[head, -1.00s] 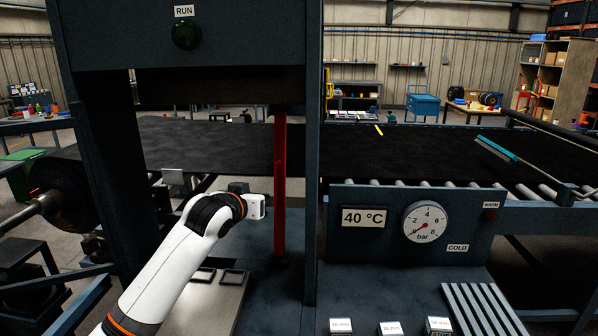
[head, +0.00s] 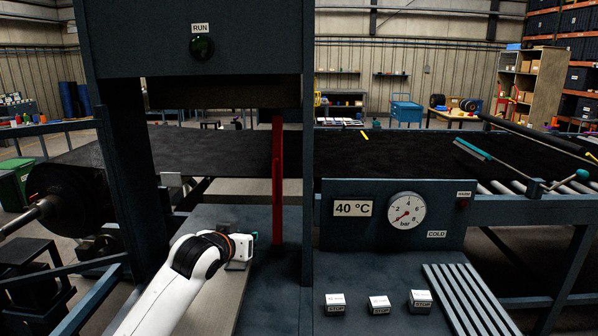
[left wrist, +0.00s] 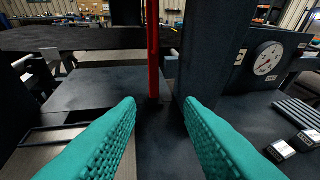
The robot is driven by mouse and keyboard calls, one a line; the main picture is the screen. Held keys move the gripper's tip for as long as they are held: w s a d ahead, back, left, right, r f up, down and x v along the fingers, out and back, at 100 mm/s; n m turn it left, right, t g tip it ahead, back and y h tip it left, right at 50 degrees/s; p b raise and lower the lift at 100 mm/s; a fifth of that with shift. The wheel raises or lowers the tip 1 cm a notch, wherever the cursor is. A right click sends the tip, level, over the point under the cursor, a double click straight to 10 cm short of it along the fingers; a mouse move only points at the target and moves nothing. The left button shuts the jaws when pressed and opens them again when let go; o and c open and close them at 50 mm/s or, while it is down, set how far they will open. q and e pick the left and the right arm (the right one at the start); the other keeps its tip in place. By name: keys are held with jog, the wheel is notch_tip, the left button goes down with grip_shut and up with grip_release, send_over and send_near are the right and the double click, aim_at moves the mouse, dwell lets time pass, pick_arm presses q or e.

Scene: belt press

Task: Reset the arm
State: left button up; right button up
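My left arm comes in from the lower left in the head view, white with a dark, orange-ringed wrist. Its gripper (head: 254,240) is at the press, just left of the foot of the upright red bar (head: 278,185). In the left wrist view the gripper (left wrist: 159,103) shows two teal ribbed fingers spread wide apart, with nothing between them. The red bar (left wrist: 153,48) stands beyond the fingertips, apart from them. My right arm and gripper are in neither view.
The press frame's dark post (head: 308,150) stands right of the red bar. A panel (head: 450,220) carries a 40 °C display and a gauge (head: 405,211) near zero. Small labelled blocks (head: 379,305) and a ribbed plate (head: 468,295) lie in front. The black belt (head: 410,155) runs behind.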

pick_arm(q)
jog(key=s+f+g, duration=0.1)
jog(key=s+f, duration=0.3)
jog(key=s+f+g, duration=0.1)
jog(key=s+f, duration=0.3)
jog(key=f, duration=0.1)
jog(key=s+f, duration=0.3)
jog(key=f, duration=0.2)
jog(key=shift+s+g, duration=0.4)
jog(key=s+a+f+g+y, duration=0.1)
jog(key=s+a+f+g, duration=0.2)
jog(key=s, duration=0.8)
jog(key=s+a+f+g+y, duration=0.15)
jog(key=s+f, duration=0.35)
jog(key=s, duration=0.7)
jog(key=s+a+f+g+y, duration=0.1)
jog(key=s+a+f+g, duration=0.3)
jog(key=s, duration=0.7)
notch_tip(320, 180, down, 28)
jog(key=b, duration=0.2)
jog(key=s+a+f+b, duration=0.1)
jog(key=s+a+f, duration=0.1)
jog(key=s+f, duration=1.5)
jog(key=shift+a+f+g+b, duration=0.15)
jog(key=shift+f+g+b, duration=0.25)
jog(key=shift+f, duration=0.35)
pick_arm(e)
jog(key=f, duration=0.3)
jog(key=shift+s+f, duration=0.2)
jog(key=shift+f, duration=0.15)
